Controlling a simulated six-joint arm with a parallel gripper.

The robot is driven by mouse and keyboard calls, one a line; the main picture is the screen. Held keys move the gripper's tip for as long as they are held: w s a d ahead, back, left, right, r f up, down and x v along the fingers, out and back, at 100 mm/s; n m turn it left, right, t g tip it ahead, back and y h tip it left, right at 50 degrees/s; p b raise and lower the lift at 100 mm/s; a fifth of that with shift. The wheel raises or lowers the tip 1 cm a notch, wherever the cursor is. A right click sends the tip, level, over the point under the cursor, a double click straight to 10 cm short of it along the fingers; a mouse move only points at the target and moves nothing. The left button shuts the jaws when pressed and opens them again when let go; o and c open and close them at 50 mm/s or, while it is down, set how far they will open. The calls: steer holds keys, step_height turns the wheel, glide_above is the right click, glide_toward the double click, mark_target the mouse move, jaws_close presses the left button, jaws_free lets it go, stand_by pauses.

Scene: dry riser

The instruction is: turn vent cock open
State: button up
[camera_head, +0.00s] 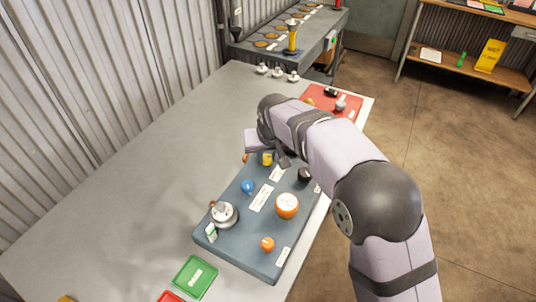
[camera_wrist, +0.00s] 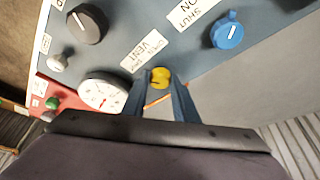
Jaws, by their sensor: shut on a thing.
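The vent cock is a small yellow knob (camera_wrist: 160,77) beside a white label (camera_wrist: 145,50) reading VENT, upside down in the wrist view. In the head view the yellow knob (camera_head: 267,158) shows at the far end of the blue-grey panel (camera_head: 238,192). My gripper (camera_wrist: 160,87) is shut on the yellow knob, with one blue finger on each side of it. The fingers hide part of the knob's sides, and I cannot tell exactly how far it is turned. In the head view my wrist covers the panel's far end.
A blue knob (camera_wrist: 228,33), a black knob (camera_wrist: 87,23) and a round white gauge (camera_wrist: 103,92) are close by. A red mat (camera_head: 318,98) lies beyond. The table's left side is clear.

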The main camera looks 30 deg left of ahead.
steer(key=m, duration=0.2)
steer(key=m+h, duration=0.1)
steer(key=shift+a+t, duration=0.25)
steer(key=shift+t, duration=0.15)
steer(key=m, duration=0.2)
steer(key=m+h+p, duration=0.1)
steer(key=m, duration=0.1)
steer(key=shift+s+a+r+h, duration=0.1)
steer(key=shift+a+h, duration=0.05)
steer(key=shift+h, duration=0.15)
steer(key=m+p, duration=0.2)
steer(key=m+h+p, duration=0.1)
steer(key=m+p, duration=0.1)
steer(key=shift+a+r+h, duration=0.15)
steer(key=shift+h, duration=0.15)
steer(key=shift+a+m+h+p, duration=0.1)
steer(key=shift+m+h+p, duration=0.3)
steer(key=shift+m+p, duration=0.75)
steer(key=shift+f+m+p, duration=0.2)
steer(key=shift+m+p, duration=0.05)
steer(key=shift+p, duration=0.05)
steer(key=o, duration=1.1)
steer(key=shift+c, duration=0.2)
